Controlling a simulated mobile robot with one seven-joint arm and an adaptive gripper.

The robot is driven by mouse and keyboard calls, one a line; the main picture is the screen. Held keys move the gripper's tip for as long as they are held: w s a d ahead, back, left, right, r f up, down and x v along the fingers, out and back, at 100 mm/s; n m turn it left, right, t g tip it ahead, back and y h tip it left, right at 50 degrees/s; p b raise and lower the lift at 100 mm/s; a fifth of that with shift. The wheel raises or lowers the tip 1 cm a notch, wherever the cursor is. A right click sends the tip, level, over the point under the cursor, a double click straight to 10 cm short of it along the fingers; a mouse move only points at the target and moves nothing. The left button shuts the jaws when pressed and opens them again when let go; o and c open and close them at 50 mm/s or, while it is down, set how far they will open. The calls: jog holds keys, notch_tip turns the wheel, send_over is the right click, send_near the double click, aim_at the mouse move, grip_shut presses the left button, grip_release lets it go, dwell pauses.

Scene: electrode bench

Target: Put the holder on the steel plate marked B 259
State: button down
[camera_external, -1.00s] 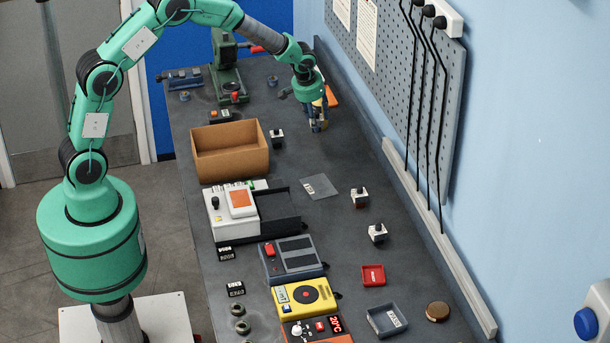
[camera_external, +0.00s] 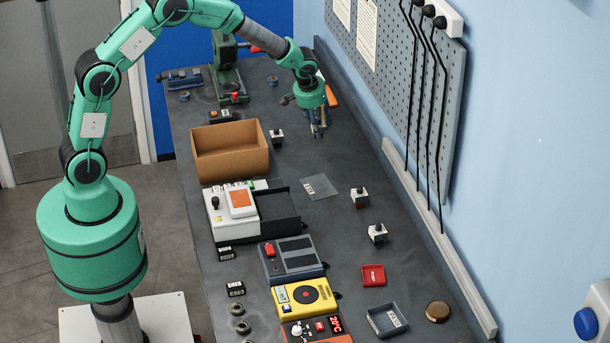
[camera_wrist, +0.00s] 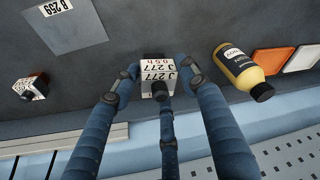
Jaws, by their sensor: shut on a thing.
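My gripper (camera_external: 319,132) is over the far part of the bench, with its fingers pointing down. In the wrist view my gripper (camera_wrist: 160,88) is shut on a white-and-black holder (camera_wrist: 155,70) labelled J 277, 0.5 h. The fingers hide the holder in the external view. The steel plate (camera_external: 325,191) lies flat on the bench, nearer the external camera than my gripper. In the wrist view the steel plate (camera_wrist: 78,35) is at the upper left, apart from the held holder, and its label reads B 259. Nothing is seen on it besides the label.
Similar small blocks stand near the plate: one by the cardboard box (camera_external: 205,167), one right of the plate (camera_external: 359,197), one nearer (camera_external: 377,233). A yellow bottle (camera_wrist: 238,67) and an orange item (camera_wrist: 272,61) lie close to my gripper. The pegboard wall (camera_external: 420,90) borders the right.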

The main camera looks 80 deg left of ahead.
jog(key=s+d+n, duration=0.1)
jog(key=s+d, duration=0.2)
jog(key=d, duration=1.1)
jog(key=shift+s+r+p, duration=0.25)
jog(key=shift+s+p, duration=0.1)
send_near(321, 184)
jog(key=shift+w+a, duration=0.45)
jog(key=shift+w, duration=0.05)
jog(key=shift+f, duration=0.2)
jog(key=shift+f+b, duration=0.45)
jog(key=shift+f, duration=1.3)
jog(key=shift+f, duration=0.15)
jog(key=c, duration=1)
grip_release()
